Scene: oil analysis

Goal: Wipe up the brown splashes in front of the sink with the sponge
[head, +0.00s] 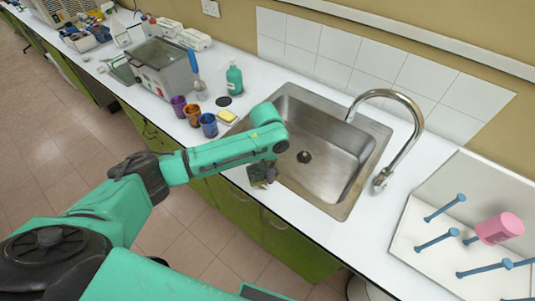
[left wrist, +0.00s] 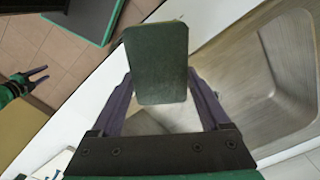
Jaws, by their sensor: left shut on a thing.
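My left gripper (head: 262,182) is over the counter strip in front of the sink (head: 316,157). In the left wrist view, its two dark fingers (left wrist: 165,95) are shut on a dark green rectangular pad, the sponge (left wrist: 157,62); the sponge's small green edge also shows in the head view (head: 256,171). Whether the sponge touches the counter I cannot tell. A faint tan patch shows between the fingers below it; I cannot make out clear brown splashes. My right gripper (left wrist: 44,74) shows at the left of the wrist view, fingers apart and empty.
The curved faucet (head: 412,118) stands at the sink's right. A rack with blue pegs (head: 436,240) holds a pink cup (head: 500,228).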

